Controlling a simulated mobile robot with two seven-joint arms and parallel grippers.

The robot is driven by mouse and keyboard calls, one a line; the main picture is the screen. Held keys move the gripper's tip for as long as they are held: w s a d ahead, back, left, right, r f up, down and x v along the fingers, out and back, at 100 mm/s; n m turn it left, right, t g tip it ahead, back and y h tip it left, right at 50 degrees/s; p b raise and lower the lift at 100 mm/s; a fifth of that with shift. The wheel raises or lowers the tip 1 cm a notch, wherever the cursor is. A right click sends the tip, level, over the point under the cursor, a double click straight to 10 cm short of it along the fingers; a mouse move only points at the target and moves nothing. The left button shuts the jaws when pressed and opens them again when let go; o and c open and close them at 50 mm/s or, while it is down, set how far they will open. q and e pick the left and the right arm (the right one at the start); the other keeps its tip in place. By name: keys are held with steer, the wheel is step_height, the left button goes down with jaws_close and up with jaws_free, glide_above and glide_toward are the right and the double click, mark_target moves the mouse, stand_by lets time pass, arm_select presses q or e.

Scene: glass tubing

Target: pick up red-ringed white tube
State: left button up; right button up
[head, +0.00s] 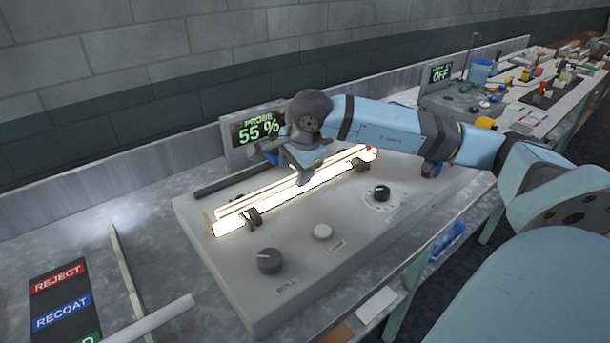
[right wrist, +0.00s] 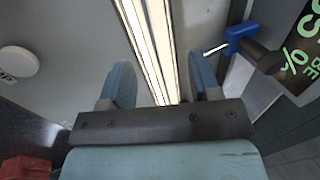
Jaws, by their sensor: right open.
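A long, brightly glowing white tube (head: 335,172) lies on dark rollers along the top of a grey bench device. A small red mark, likely the red ring, shows near its far right end (head: 370,150). My right gripper (head: 302,176) is over the tube's middle, pointing down. In the right wrist view the glowing tube (right wrist: 140,30) runs between the open fingers of my right gripper (right wrist: 160,85), with room on both sides. I cannot tell whether a finger touches it. My left gripper is not in view.
The device (head: 215,275) carries knobs (head: 269,261) and a "PROBE 55 %" display (head: 258,130). A blue clamp-like part (right wrist: 238,38) is close to the fingers. Another pale tube (head: 160,318) and a label board (head: 62,300) lie at left. A second device (head: 460,100) stands farther right.

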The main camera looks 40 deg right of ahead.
mark_target(294, 177)
steer(key=x, duration=0.3)
jaws_close()
